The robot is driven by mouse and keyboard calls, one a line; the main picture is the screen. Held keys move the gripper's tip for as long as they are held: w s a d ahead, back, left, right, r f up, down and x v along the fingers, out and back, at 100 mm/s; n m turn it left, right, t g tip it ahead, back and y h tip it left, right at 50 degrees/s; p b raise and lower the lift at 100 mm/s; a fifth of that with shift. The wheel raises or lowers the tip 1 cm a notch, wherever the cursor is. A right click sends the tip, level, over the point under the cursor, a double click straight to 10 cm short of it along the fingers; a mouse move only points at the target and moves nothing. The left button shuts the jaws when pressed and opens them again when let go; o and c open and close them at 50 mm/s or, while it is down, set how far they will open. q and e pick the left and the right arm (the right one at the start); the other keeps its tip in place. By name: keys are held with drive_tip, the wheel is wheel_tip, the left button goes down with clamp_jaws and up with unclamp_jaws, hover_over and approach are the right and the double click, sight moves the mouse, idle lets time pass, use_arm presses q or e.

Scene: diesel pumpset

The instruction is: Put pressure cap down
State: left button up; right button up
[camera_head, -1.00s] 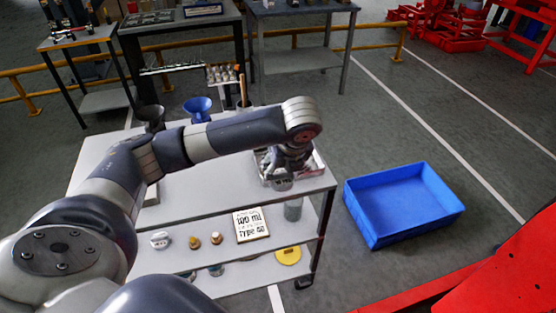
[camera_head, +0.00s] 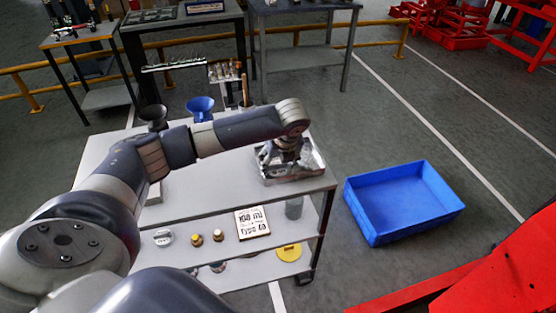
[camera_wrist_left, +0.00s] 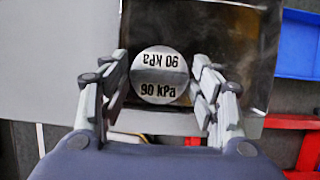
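The pressure cap (camera_wrist_left: 160,75), a round silver disc marked "90 kPa", shows face-on in the left wrist view. It appears to lie in the shiny metal tray (camera_wrist_left: 235,30), near one side. My left gripper (camera_wrist_left: 162,80) has its fingers spread on either side of the cap, with narrow gaps seen between. In the head view my left gripper (camera_head: 288,152) points down over the metal tray (camera_head: 310,172) at the right end of the grey table (camera_head: 215,185). The cap is hidden there behind the gripper. My right gripper is not in view.
A blue bin (camera_head: 405,205) stands on the floor right of the table. The lower shelf holds a sign (camera_head: 252,222), small caps (camera_head: 197,240) and a yellow disc (camera_head: 289,252). A blue funnel (camera_head: 200,108) stands at the table's back edge. Red metalwork (camera_head: 500,275) is at the lower right.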

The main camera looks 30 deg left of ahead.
use_arm(q)
drive_tip(key=shift+o, duration=0.6)
drive_tip(key=shift+r, duration=0.15)
drive_tip(key=shift+d+r, duration=0.15)
drive_tip(key=shift+r, duration=0.2)
drive_tip(key=v, duration=1.1)
drive_tip(key=shift+b, duration=0.35)
drive_tip(key=shift+s, duration=0.1)
